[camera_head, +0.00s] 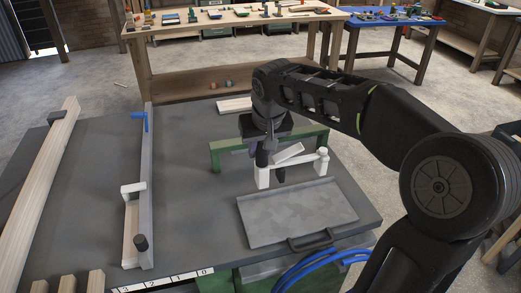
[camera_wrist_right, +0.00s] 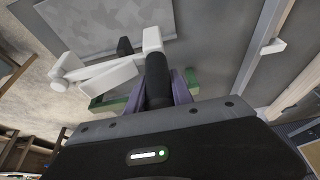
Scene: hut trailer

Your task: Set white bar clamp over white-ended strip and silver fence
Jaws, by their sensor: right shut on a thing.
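The white bar clamp (camera_head: 292,169) is held by my right gripper (camera_head: 268,152) above the right part of the grey table. In the right wrist view the clamp (camera_wrist_right: 110,72) has white arms, and its black handle (camera_wrist_right: 157,75) stands between the purple fingers. The silver fence (camera_head: 147,165) is a long grey bar running front to back, left of the gripper and apart from it. A pale wooden strip (camera_head: 130,238) lies along the fence's left side, with a white piece (camera_head: 133,188) at its far end. My left gripper is not in view.
A low green frame (camera_head: 218,158) stands behind the clamp. A grey tray (camera_head: 298,215) lies in front of it. Table between fence and frame is clear.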

